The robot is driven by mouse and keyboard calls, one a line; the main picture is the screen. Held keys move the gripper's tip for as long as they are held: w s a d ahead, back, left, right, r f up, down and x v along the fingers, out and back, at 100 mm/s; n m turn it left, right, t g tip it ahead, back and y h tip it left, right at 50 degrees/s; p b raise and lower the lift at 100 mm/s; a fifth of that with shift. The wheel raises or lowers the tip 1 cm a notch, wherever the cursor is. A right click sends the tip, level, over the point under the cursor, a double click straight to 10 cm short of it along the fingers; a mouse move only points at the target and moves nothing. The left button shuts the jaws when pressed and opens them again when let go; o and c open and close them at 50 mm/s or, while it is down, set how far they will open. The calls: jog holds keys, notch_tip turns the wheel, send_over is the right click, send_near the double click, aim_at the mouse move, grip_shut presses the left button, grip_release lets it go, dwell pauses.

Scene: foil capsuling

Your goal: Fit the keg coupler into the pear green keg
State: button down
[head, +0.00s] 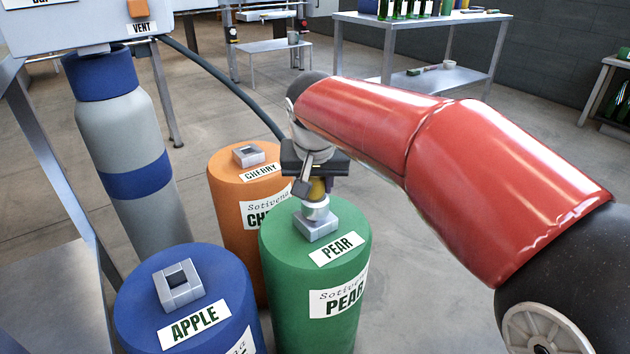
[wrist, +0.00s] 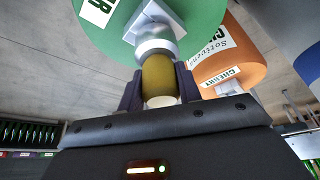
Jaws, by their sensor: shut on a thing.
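The pear green keg (head: 310,260) stands upright in the middle of the head view, with a square grey fitting (head: 317,231) on its top. My gripper (head: 316,188) is above that fitting and shut on the keg coupler. The coupler has a silver lower end (head: 316,211) and a brass-coloured body, which shows between the dark fingers in the wrist view (wrist: 157,78). Its silver end is at the fitting, close to or touching it. Whether it is seated inside cannot be told. The green keg top also shows in the wrist view (wrist: 118,22).
The blue apple keg (head: 225,290) stands at the front left and the orange cherry keg (head: 226,177) behind the pear keg, both with square fittings. A grey cylinder (head: 115,125) stands at the left. A dark hose (head: 225,80) runs from the vent box. A bottle table (head: 420,25) is at the back.

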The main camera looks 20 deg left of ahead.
jog(key=shift+f, duration=0.45)
jog(key=c, duration=0.9)
grip_release()
jog(key=p+v, duration=0.1)
jog(key=v, duration=0.6)
jog(key=shift+s+r, duration=0.15)
jog(key=shift+r, duration=0.2)
